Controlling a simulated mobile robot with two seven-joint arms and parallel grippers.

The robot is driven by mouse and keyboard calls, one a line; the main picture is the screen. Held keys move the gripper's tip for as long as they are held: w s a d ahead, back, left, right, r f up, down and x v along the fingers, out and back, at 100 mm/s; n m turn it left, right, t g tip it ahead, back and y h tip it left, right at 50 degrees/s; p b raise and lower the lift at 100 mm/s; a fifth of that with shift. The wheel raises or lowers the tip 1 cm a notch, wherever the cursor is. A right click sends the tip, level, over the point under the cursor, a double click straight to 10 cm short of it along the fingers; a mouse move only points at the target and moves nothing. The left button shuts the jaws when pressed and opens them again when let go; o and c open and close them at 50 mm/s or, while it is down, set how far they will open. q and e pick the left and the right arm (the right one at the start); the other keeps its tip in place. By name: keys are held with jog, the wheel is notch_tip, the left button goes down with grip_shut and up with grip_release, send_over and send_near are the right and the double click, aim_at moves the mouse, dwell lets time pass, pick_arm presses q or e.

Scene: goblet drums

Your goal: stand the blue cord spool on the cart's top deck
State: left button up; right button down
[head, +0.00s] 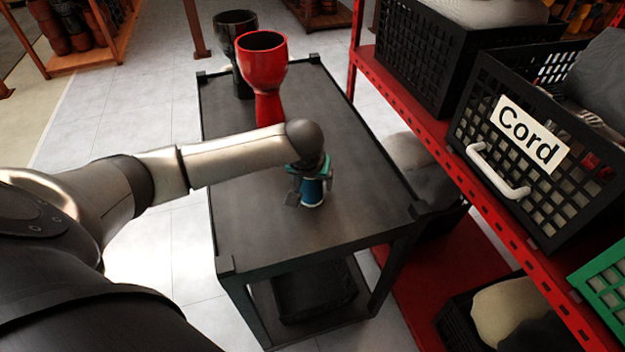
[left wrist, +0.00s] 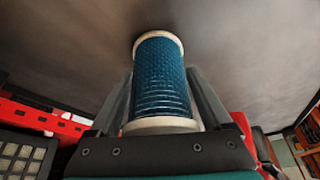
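The blue cord spool (head: 313,190) is upright at the cart's top deck (head: 245,215), towards its near half. It has pale end rims and blue cord, clear in the left wrist view (left wrist: 160,85). My left gripper (head: 311,192) comes down over it from above. Its two fingers (left wrist: 160,100) lie close along both sides of the spool and appear shut on it. The spool's lower end is at or just above the deck; I cannot tell whether it touches. My right gripper is not in view.
A red goblet drum (head: 262,70) and a black one (head: 236,25) stand at the deck's far left. A red shelf rack (head: 455,170) with black crates, one labelled Cord (head: 545,195), stands close on the right. The deck around the spool is clear.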

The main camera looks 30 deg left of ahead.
pick_arm(q)
jog(key=shift+o, duration=1.1)
jog(key=shift+r, duration=0.1)
jog(key=p+v, duration=0.3)
jog(key=v, duration=0.9)
